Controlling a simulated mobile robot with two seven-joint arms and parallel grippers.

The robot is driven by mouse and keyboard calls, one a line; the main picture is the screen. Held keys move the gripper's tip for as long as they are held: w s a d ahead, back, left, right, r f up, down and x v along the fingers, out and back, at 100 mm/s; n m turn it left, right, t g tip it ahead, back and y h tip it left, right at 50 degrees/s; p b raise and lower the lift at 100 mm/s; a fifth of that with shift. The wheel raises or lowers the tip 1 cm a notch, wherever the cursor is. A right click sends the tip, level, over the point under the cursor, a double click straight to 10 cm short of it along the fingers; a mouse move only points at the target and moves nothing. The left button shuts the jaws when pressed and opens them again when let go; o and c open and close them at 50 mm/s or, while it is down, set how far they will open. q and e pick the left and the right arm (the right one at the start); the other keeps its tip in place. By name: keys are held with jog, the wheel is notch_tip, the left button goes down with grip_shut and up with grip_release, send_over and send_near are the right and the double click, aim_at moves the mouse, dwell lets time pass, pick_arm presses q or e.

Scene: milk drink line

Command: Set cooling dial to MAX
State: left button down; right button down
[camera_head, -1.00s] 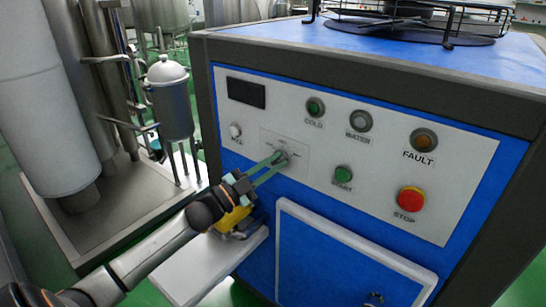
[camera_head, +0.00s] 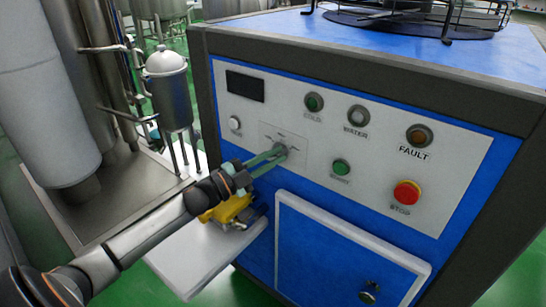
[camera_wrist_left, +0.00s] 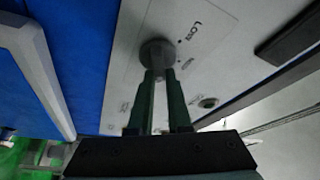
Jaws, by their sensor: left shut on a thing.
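The cooling dial (camera_head: 281,150) is a small grey knob on a pale plate with faint marks, on the white control panel (camera_head: 440,205) of the blue machine. My left gripper (camera_head: 272,156) reaches it from the lower left, its two green fingers shut on the dial. In the left wrist view the round dial (camera_wrist_left: 157,53) sits at the tips of the fingers (camera_wrist_left: 159,75). The word "Low" shows beside it there; the other marks are too blurred or hidden to read. The dial's exact setting cannot be told. My right gripper is not in view.
Around the dial are a green START button (camera_head: 341,167), a red STOP button (camera_head: 406,192), a FAULT lamp (camera_head: 419,136) and a dark display (camera_head: 245,87). Steel tanks stand left.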

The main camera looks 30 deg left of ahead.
pick_arm(q)
jog(key=c, duration=0.9)
grip_release()
jog(key=shift+o, duration=0.2)
jog(key=v, duration=1.2)
jog(key=shift+s+p, duration=0.2)
jog(key=shift+p, duration=0.15)
jog(key=shift+a+f, duration=0.1)
